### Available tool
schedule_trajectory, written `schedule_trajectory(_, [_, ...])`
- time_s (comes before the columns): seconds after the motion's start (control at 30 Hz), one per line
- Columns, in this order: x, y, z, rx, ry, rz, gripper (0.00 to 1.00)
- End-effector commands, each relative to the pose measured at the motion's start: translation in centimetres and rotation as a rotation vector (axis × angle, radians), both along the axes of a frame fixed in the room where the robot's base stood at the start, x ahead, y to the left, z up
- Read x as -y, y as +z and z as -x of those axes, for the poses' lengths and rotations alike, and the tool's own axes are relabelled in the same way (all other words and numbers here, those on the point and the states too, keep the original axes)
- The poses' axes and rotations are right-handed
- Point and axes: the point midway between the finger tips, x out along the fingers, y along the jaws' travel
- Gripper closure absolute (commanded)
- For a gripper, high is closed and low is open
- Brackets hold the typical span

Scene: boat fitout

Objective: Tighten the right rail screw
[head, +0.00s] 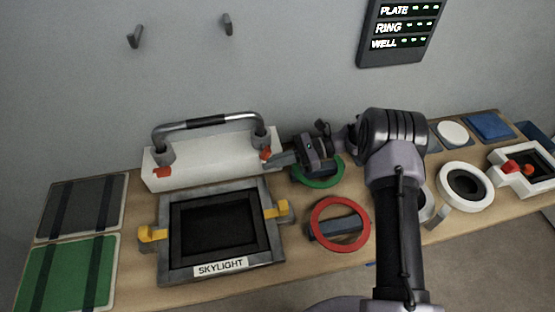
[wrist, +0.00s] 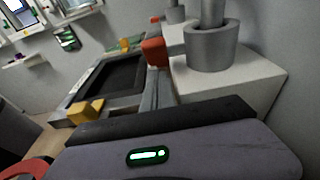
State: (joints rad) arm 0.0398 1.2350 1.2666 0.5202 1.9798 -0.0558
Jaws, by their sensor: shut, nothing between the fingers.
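The grey rail (head: 208,122) stands on a white block (head: 205,165), its two posts set in round sockets. The right rail screw (head: 266,154) is a red-orange piece at the foot of the right post; it also shows in the wrist view (wrist: 154,52). The left rail screw (head: 161,172) is a similar red piece. My gripper (head: 277,160) is shut and empty, its tips at or very close to the right screw. In the wrist view the fingers (wrist: 157,92) point at the screw and overlap its lower edge; I cannot tell whether they touch.
The skylight frame (head: 170,265) with yellow latches (head: 277,209) lies in front of the block. A green ring (head: 318,183) lies below my wrist, and a red ring (head: 317,216) lies nearer the front. Dark and green panels (head: 66,275) lie at left. The wall is behind.

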Motion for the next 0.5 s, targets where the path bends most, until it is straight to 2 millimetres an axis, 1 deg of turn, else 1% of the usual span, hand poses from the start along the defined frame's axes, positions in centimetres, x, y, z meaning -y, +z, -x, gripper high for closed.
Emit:
schedule_trajectory(0.07, [0.6, 0.2, -0.2, 0.0, -0.001, 0.0, 1.0])
schedule_trajectory(0.17, [2.3, 0.6, -0.8, 0.001, -0.003, 0.0, 1.0])
schedule_trajectory(0.37, [7.1, 1.6, -2.4, 0.002, -0.003, 0.0, 1.0])
schedule_trajectory(0.5, [10.9, 2.3, -3.6, 0.002, -0.004, 0.0, 1.0])
